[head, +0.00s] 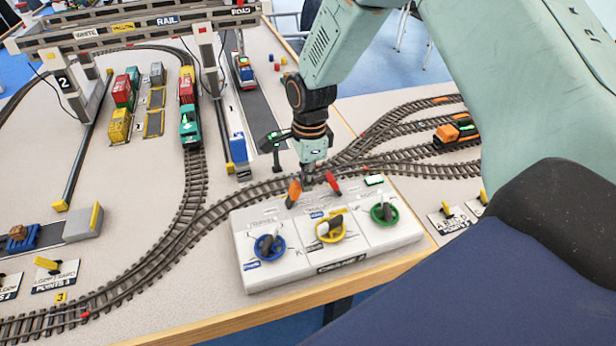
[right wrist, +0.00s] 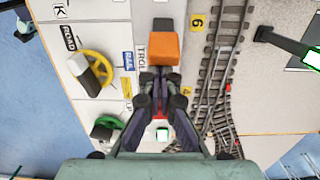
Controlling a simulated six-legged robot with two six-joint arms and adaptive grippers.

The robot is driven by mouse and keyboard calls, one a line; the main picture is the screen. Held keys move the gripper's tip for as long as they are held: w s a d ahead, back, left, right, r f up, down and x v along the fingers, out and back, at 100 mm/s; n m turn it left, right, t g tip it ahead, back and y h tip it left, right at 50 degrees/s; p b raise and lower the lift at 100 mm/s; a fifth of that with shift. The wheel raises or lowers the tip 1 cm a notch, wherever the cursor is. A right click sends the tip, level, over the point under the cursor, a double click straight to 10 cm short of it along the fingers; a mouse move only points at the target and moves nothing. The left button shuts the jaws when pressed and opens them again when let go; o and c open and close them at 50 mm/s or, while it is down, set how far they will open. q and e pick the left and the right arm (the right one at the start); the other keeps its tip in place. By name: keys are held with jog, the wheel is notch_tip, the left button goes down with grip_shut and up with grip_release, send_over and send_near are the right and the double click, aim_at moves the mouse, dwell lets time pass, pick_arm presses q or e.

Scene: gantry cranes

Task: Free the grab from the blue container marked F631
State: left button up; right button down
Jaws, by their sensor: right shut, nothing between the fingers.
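A blue container (head: 238,148) stands beside the crane leg in the middle of the head view; I cannot read its marking or make out a grab on it. The white control box (head: 310,273) carries a blue wheel (head: 269,247), a yellow wheel (head: 331,229) and a green wheel (head: 384,213). An orange handle (head: 293,191) and a red handle (head: 332,182) stand at its back edge. My right gripper (head: 311,184) is shut and empty between these handles. In the right wrist view, its fingertips (right wrist: 158,78) are close to the orange handle (right wrist: 165,47). My left gripper is out of view.
Crane beams (head: 140,32) span the tracks at the back left. A train with a green wagon (head: 190,128) stands on the curved track. Red and yellow containers (head: 119,125) stand left of it. An orange locomotive (head: 450,133) is at the right. A small screen post (head: 273,138) rises behind the box.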

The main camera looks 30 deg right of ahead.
aim_at(296, 185)
jog(key=shift+w+a+r+h+p, duration=0.1)
jog(key=shift+a+r+h+p, duration=0.35)
jog(key=shift+p, duration=0.35)
jog(key=shift+w+a+h+p, duration=0.15)
jog(key=shift+a+h+p, duration=0.35)
jog(key=shift+h, duration=0.25)
jog(key=shift+w+a+g+h, duration=0.1)
jog(key=shift+a+g+h, duration=0.2)
jog(key=shift+h, duration=0.1)
jog(key=shift+a+r+h+b, duration=0.1)
jog(key=shift+a+h+b, duration=0.1)
jog(key=shift+h+b, duration=0.15)
jog(key=shift+w+a+b, duration=0.15)
jog(key=shift+a+b, duration=0.15)
jog(key=shift+a, duration=0.4)
jog(key=shift+w+a+r, duration=0.1)
jog(key=shift+a, duration=0.1)
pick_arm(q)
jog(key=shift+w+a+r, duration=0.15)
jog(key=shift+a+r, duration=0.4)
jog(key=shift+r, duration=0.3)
pick_arm(e)
jog(key=shift+d, duration=0.1)
